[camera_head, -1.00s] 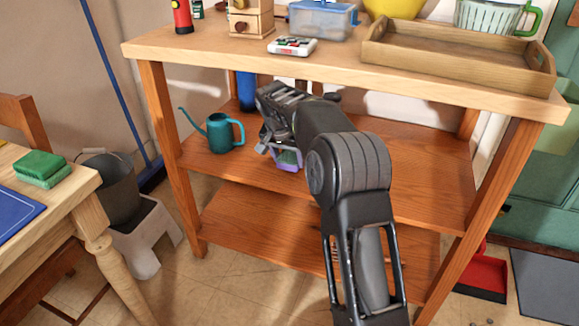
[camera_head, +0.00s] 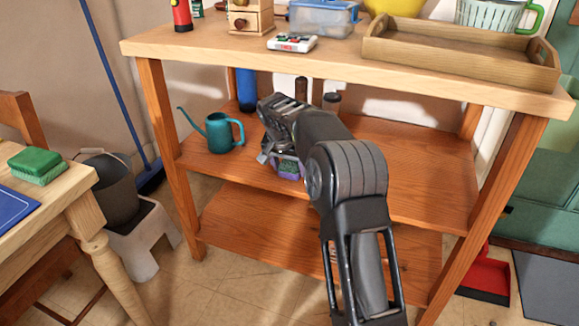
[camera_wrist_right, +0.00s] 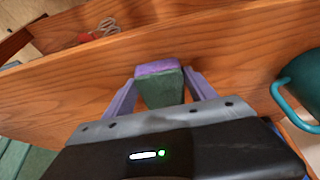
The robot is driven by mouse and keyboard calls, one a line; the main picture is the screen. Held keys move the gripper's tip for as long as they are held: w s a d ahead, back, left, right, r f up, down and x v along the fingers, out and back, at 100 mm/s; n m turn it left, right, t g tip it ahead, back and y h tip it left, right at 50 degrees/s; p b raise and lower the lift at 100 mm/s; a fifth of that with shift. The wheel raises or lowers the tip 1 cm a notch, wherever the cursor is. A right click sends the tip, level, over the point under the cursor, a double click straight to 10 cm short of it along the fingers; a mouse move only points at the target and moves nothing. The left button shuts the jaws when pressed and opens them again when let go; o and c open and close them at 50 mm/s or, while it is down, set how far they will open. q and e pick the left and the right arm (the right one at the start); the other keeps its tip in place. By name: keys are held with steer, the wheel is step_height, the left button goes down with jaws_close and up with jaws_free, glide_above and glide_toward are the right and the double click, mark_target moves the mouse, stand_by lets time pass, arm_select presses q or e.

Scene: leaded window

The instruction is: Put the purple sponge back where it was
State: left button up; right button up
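The purple sponge (camera_wrist_right: 158,70), with a dark green face, sits between the two lavender fingers of my right gripper (camera_wrist_right: 160,78) in the right wrist view. Both fingers appear to press on its sides. In the head view my right gripper (camera_head: 284,165) is over the middle shelf (camera_head: 410,175) of the wooden rack, right of the teal watering can, and the sponge shows only in part at the fingers. Whether the sponge touches the shelf is hard to tell. My left gripper is not in view.
A teal watering can (camera_head: 220,132) stands close to the left of my gripper, with a blue bottle (camera_head: 246,90) behind. A dark-lidded cup (camera_head: 331,102) is at the back. The middle shelf's right part is clear. A green sponge (camera_head: 37,165) lies on the left table.

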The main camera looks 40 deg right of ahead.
steer(key=shift+o, duration=1.3)
steer(key=shift+r, duration=0.1)
steer(key=shift+r, duration=0.2)
steer(key=p+v, duration=0.3)
steer(key=v, duration=0.9)
steer(key=shift+p, duration=0.4)
steer(key=shift+f, duration=0.1)
